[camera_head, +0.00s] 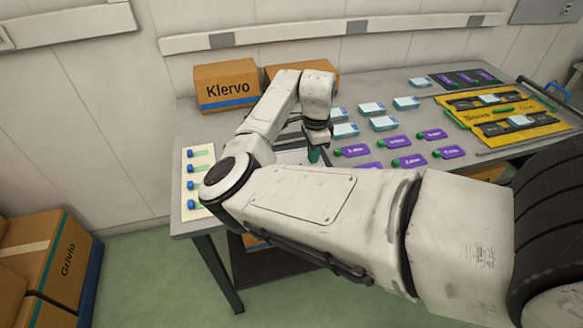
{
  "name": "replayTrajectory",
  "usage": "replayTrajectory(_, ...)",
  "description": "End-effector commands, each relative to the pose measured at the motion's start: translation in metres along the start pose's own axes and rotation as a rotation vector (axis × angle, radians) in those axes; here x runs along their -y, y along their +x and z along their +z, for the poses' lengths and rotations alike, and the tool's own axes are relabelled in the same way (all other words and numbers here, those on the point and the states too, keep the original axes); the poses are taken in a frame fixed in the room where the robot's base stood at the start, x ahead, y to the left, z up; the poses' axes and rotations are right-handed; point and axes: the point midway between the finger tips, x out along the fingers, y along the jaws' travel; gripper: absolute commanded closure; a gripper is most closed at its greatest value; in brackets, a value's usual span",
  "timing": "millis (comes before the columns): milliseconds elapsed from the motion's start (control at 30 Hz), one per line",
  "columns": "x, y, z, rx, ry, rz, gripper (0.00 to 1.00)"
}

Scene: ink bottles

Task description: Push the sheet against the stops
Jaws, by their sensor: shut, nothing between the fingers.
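My arm reaches across the table from the lower right, and my gripper (314,154) points down over the table's left half. Its fingers look shut and empty, with their tips small and dark teal. A pale, flat piece that looks like the sheet (291,157) lies just left of the fingertips. My arm hides most of it, so I cannot tell whether the gripper touches it. I cannot make out the stops or whether the sheet meets them.
A cream board (190,181) with several blue-capped items lies at the table's left end. A Klervo box (227,88) stands at the back. A yellow board (497,134) lies farther right.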

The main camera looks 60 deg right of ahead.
Motion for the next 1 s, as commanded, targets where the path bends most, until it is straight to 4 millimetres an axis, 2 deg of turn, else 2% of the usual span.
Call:
replayTrajectory(700,0.000,0.014,0.000,0.000,0.000,0.000,1.00)
replayTrajectory(1000,0.004,0.014,0.003,0.001,-0.001,-0.001,1.00)
